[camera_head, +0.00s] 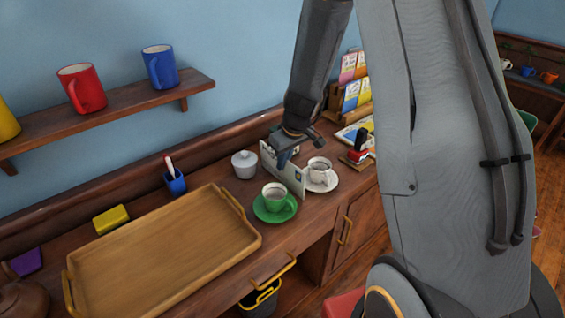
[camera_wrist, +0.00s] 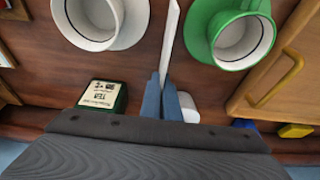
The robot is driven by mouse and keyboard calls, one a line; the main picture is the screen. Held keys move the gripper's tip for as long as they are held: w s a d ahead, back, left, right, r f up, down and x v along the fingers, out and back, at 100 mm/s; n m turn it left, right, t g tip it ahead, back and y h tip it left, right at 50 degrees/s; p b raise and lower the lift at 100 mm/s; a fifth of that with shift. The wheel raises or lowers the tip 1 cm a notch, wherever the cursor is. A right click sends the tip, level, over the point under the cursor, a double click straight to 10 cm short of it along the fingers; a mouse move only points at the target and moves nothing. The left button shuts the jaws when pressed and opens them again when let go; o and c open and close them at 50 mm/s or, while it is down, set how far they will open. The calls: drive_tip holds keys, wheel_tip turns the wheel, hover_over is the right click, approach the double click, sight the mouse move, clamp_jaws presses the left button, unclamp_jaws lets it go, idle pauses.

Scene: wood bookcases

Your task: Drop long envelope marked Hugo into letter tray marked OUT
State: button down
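My gripper (camera_head: 284,158) is above the wooden sideboard, between the sugar bowl and the white cup. Its blue fingers (camera_wrist: 169,97) are closed on a white envelope (camera_head: 291,178). In the wrist view the envelope (camera_wrist: 170,42) shows edge-on as a thin strip between the white cup and the green cup. The envelope is upright on its edge; I cannot tell whether it touches the sideboard. No name on it is readable. I see no letter tray marked OUT in either view; my arm hides part of the head view.
Close beside the envelope are a green cup on a saucer (camera_head: 275,198), a white cup (camera_head: 319,170), a lidded sugar bowl (camera_head: 244,165) and a TEA tin (camera_wrist: 103,96). A wooden tray (camera_head: 160,255) lies left. A stamp (camera_head: 357,152) and card rack (camera_head: 345,101) stand right.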

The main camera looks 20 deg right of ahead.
drive_tip(key=shift+f, duration=0.25)
drive_tip(key=c, duration=2)
unclamp_jaws()
drive_tip(key=shift+r, duration=0.1)
